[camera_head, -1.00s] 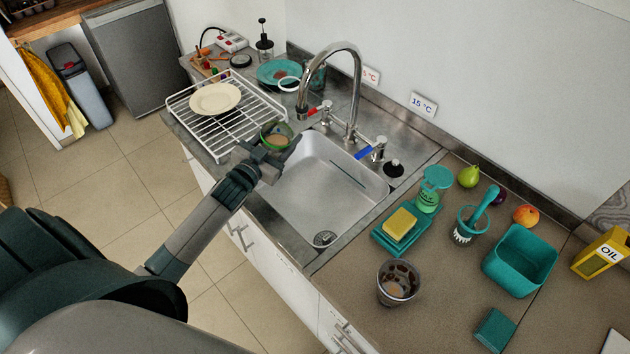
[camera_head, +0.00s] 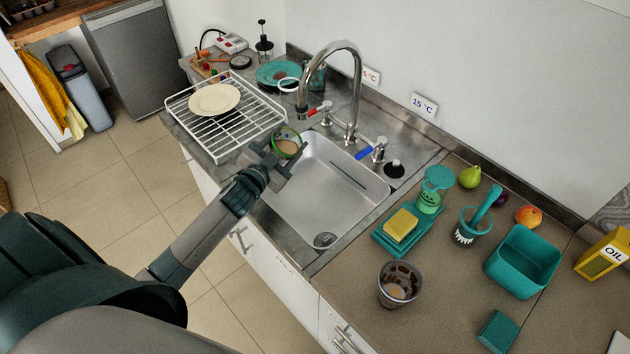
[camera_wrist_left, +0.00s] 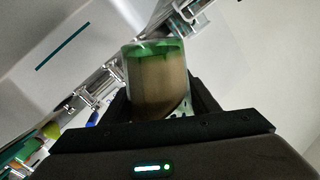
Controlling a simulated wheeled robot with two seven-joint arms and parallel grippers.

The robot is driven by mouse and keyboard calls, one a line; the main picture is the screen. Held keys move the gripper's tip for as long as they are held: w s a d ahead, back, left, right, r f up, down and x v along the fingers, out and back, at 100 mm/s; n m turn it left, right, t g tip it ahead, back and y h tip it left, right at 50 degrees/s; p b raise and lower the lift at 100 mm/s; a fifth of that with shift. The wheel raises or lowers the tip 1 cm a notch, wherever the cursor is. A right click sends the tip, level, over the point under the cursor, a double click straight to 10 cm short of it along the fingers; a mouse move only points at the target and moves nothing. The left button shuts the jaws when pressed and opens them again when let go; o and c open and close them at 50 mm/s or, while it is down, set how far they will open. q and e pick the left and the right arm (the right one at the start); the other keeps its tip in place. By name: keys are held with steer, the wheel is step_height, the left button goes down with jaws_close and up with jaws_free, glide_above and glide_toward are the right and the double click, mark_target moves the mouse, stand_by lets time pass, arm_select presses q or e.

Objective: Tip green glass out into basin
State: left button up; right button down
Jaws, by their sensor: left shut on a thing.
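My left gripper (camera_head: 283,162) is shut on the green glass (camera_head: 287,142). The glass has a green rim and brownish contents, which also show through its wall in the left wrist view (camera_wrist_left: 158,85). In the head view the glass is tilted a little and held over the left end of the basin (camera_head: 325,190), near the dish rack. The basin is a steel sink; its visible floor looks empty, with a drain at the near end. My right gripper is not in view.
A tall tap (camera_head: 350,90) arches over the back of the basin. A white dish rack (camera_head: 215,135) with a plate (camera_head: 214,98) stands left of the glass.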

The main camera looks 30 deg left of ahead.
arm_select(q)
steer(key=shift+w+d+f+m, duration=0.1)
steer(key=shift+d+f+m, duration=0.05)
steer(key=shift+d+m, duration=0.3)
steer(key=shift+f+m+b, duration=0.25)
steer(key=shift+b, duration=0.2)
steer(key=shift+d+f+m+b, duration=0.1)
steer(key=shift+f+m+b, duration=0.55)
steer(key=shift+f, duration=0.2)
steer(key=shift+r+m+p, duration=0.35)
steer(key=shift+r+m, duration=0.1)
steer(key=shift+m, duration=0.3)
stand_by(0.5)
steer(key=shift+f+m+g+y, duration=0.3)
steer(key=shift+f+m+y, duration=0.1)
steer(key=shift+m, duration=0.3)
stand_by(0.9)
steer(key=shift+d+r+m+p, duration=0.2)
steer(key=shift+r+m+p, duration=0.25)
steer(key=shift+m, duration=0.35)
stand_by(0.9)
steer(key=shift+w+d+f+m+y, duration=0.15)
steer(key=shift+d+f+m+y, duration=0.2)
steer(key=shift+d+m, duration=0.4)
stand_by(0.9)
